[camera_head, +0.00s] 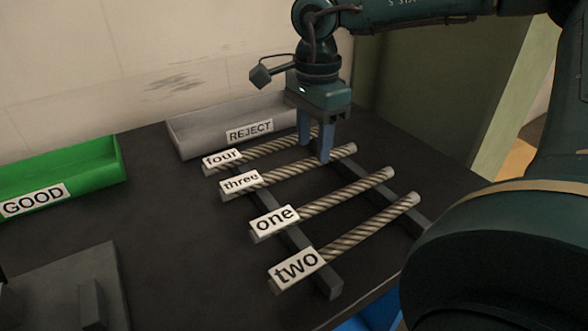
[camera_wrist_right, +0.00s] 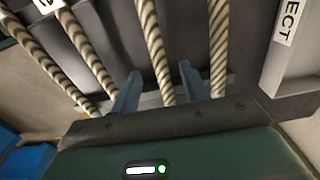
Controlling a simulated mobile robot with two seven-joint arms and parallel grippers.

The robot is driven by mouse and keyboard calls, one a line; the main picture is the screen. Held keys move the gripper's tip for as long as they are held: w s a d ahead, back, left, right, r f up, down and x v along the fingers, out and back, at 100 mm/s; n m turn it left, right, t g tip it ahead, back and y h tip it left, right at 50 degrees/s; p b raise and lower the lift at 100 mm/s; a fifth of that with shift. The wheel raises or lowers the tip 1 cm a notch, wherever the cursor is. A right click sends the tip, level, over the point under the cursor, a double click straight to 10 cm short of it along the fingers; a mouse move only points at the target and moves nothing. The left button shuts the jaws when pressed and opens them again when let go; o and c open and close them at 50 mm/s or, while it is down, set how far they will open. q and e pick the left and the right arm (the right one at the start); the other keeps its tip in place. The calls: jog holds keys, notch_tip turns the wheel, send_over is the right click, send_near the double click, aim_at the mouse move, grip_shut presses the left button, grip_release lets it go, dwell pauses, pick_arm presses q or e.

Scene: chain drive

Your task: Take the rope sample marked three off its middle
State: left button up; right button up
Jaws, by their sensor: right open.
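The rope sample marked three (camera_head: 295,172) lies across two dark rails (camera_head: 297,238), its white label at the left end. My right gripper (camera_head: 315,150) points down over its right part, right of its middle, open and empty. In the right wrist view the rope sample marked three (camera_wrist_right: 155,50) runs between the two fingers (camera_wrist_right: 160,88), with one finger on each side. I cannot tell how far the fingertips reach down beside it. The rope sample marked four (camera_head: 265,149) lies just behind, close to the far finger. My left gripper is not in view.
Rope samples marked one (camera_head: 330,200) and two (camera_head: 360,232) lie nearer on the rails. A grey REJECT tray (camera_head: 205,130) stands behind; a green GOOD tray (camera_head: 90,157) stands left. The dark table between GOOD and the rails is clear.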

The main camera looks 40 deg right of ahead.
aim_at(313, 157)
jog(key=shift+f, duration=1.5)
jog(key=shift+c, duration=0.5)
grip_shut()
jog(key=shift+r, duration=0.1)
